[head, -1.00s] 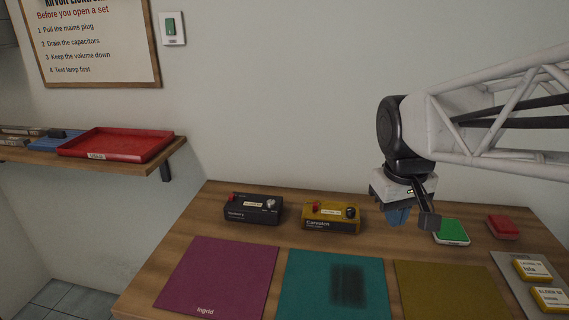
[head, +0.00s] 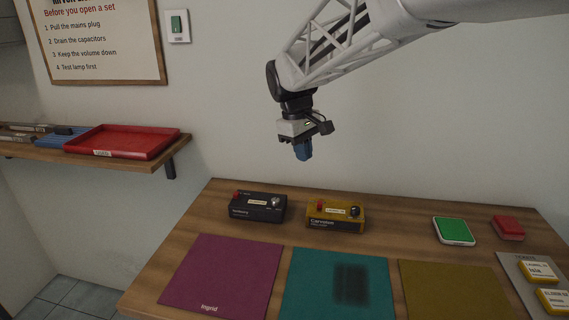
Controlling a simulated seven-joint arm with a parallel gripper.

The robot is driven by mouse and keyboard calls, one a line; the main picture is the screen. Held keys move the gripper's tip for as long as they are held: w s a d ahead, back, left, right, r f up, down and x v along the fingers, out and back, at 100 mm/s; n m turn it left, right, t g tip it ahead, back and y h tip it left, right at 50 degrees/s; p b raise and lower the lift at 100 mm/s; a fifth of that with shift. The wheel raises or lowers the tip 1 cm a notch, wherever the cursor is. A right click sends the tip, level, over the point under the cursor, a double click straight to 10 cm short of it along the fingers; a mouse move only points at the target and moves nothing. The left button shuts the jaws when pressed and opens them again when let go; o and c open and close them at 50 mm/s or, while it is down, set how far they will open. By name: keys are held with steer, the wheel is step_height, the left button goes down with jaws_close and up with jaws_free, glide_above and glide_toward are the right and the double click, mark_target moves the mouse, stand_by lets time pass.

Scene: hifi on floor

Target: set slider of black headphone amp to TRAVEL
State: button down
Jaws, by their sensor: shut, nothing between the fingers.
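The black headphone amp (head: 257,208) stands at the back left of the wooden table. It has a red control at its left end, a pale label on its middle and a light knob at its right. Its slider setting is too small to read. My gripper (head: 303,156) is shut and empty, pointing down. It hangs in the air above and to the right of the black amp, apart from it. A yellow amp-like box (head: 336,216) with a black knob stands just to the right of the black amp.
Purple (head: 221,274), teal (head: 310,285) and olive (head: 450,290) mats lie in front. A green-topped block (head: 454,231) and a red block (head: 508,228) stand right, near a grey tray (head: 510,262) with yellow boxes. A red tray (head: 122,142) sits on the left wall shelf.

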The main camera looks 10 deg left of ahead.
steer(key=w+a+f+n+h, duration=0.1)
steer(key=w+a+f+n, duration=0.15)
steer(key=a, duration=0.45)
steer(key=w+a+f+n, duration=0.1)
steer(key=w+a, duration=0.3)
steer(key=a, duration=0.4)
steer(key=n+h, duration=0.1)
steer(key=n, duration=0.3)
glide_toward(236, 195)
steer(key=a+r, duration=0.2)
steer(key=a, duration=0.6)
steer(key=shift+w+d+f, duration=0.15)
steer(key=shift+w+d, duration=0.05)
steer(key=shift+w, duration=0.3)
steer(key=shift+f, duration=0.1)
steer(key=x, duration=1)
steer(key=shift+s+d, duration=0.1)
steer(key=shift+d, duration=2.1)
steer(key=shift+d, duration=0.1)
